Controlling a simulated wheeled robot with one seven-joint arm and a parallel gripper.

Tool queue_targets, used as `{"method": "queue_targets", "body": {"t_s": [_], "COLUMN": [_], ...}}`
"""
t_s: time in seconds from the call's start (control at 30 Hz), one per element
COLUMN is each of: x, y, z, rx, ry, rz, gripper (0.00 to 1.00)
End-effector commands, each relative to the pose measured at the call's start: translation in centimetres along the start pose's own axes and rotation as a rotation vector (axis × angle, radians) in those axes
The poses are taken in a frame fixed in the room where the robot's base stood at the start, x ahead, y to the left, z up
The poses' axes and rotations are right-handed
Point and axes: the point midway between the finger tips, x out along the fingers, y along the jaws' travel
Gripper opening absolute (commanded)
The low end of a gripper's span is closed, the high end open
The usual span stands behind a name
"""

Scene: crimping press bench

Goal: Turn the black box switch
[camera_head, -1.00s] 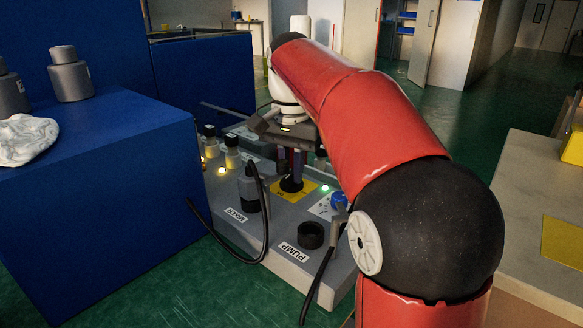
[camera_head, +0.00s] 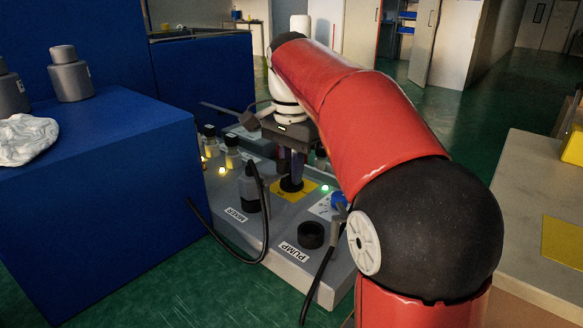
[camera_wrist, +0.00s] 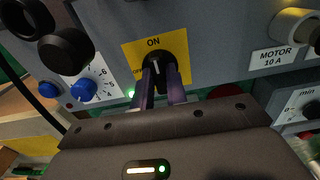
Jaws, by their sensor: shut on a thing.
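The black switch (camera_wrist: 155,58) is a round knob with a raised grip on a yellow plate (camera_wrist: 128,50) marked "ON". A second word on the plate is partly hidden by my gripper. My gripper (camera_wrist: 159,78) points down at the panel, with its two dark fingers closed on the knob's grip. The white mark on the grip points roughly toward "ON". In the head view the switch (camera_head: 291,185) shows below my gripper (camera_head: 291,172), on its yellow plate.
The grey panel carries a blue knob (camera_wrist: 82,89), a black round knob (camera_head: 310,235) by the "PUMP" label, a black plug (camera_head: 249,190) with a cable, and lit lamps. A blue cabinet (camera_head: 95,200) stands left. A bench (camera_head: 535,190) stands right.

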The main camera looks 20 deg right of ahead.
Motion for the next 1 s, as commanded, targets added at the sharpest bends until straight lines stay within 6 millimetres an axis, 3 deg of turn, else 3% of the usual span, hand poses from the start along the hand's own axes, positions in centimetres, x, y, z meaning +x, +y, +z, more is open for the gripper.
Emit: {"method": "queue_targets", "body": {"t_s": [0.03,0.07,0.2,0.57,1.0], "x": [-0.1,-0.1,-0.1,-0.5,-6.8], "y": [0.0,0.0,0.0,-0.1,-0.1], "z": [-0.1,-0.1,-0.1,-0.1,-0.1], "rx": [0.002,0.002,0.001,0.0,0.001], "ry": [0.004,0.004,0.003,0.002,0.002], "rz": [-0.004,-0.004,-0.003,-0.003,-0.003], "gripper": [0.0,0.17,0.35,0.36,0.36]}}
